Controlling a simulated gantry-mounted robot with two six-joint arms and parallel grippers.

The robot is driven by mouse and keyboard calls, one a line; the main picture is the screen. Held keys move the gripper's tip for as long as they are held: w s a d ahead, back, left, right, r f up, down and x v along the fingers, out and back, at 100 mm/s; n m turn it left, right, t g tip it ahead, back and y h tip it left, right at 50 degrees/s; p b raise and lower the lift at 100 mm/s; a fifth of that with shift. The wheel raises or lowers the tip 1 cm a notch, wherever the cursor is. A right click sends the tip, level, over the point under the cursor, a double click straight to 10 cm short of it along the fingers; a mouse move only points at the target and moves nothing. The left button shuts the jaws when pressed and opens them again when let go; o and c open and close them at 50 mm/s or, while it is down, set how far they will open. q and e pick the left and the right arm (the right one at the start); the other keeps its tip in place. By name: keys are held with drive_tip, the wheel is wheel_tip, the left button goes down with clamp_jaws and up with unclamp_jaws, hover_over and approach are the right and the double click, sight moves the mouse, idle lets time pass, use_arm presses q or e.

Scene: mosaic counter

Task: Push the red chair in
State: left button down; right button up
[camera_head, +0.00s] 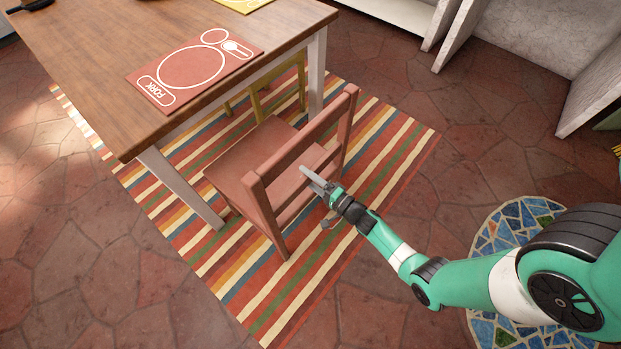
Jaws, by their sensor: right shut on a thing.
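The red chair (235,175) stands on the striped rug with its backrest toward me. The front of its seat is close to the edge of the wooden table (150,45), and its backrest stands clear of the table. The exact contact of the fingers is partly hidden by the gripper body. My left gripper is not in view.
A striped rug (390,150) lies under the table and chair. A red placemat (165,85) lies on the table. A yellow chair (280,92) shows under the far side. A mosaic round surface (497,235) is at the lower right. Stone floor is open at the lower left.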

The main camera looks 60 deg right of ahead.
drive_tip(key=shift+r, duration=0.15)
clamp_jaws()
drive_tip(key=shift+f, duration=0.3)
drive_tip(key=shift+s+f, duration=0.1)
drive_tip(key=shift+f, duration=0.1)
